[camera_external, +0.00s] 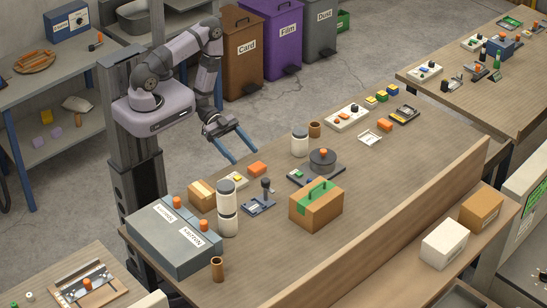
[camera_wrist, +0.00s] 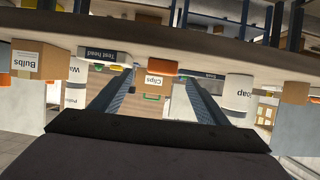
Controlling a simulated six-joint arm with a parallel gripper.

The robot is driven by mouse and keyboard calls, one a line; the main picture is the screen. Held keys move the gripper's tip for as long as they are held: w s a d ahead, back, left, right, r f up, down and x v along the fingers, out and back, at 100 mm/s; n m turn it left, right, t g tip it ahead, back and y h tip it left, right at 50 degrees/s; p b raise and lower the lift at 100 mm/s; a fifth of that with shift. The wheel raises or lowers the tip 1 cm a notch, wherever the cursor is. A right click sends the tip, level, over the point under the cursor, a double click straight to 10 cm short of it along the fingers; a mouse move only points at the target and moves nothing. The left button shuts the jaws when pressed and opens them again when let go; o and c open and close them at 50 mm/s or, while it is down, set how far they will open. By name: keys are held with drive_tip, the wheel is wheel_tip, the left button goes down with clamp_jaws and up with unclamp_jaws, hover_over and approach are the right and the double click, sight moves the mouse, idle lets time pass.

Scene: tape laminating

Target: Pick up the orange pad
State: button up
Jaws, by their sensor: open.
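An orange pad (camera_external: 257,169) lies flat on the wooden workbench, just beyond the tips of my gripper in the external view. A second orange pad (camera_external: 385,125) lies farther back on the bench, beside a white open frame. My gripper (camera_external: 242,157) is open and empty, its two long blue-grey fingers spread and reaching over the near-left bench edge. In the wrist view the fingers of my gripper (camera_wrist: 156,75) stand apart, with an orange item (camera_wrist: 162,69) between their tips. I cannot tell from that view whether it is a pad.
Bare wood lies right of the pad.

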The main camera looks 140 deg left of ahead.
sight(254, 164)
drive_tip(key=shift+p+x, duration=0.4)
drive_tip(key=shift+x, duration=0.75)
drive_tip(key=shift+w+p, duration=0.25)
drive_tip(key=shift+p, duration=0.1)
drive_tip(key=p+x, duration=0.2)
drive_tip(key=x, duration=0.1)
drive_tip(key=shift+w+a+r, duration=0.1)
drive_tip(key=shift+w+a, duration=0.05)
drive_tip(key=shift+w, duration=0.25)
drive_tip(key=shift+w+f, duration=0.3)
drive_tip(key=shift+w, duration=0.15)
drive_tip(key=shift+c, duration=0.4)
drive_tip(key=c, duration=1)
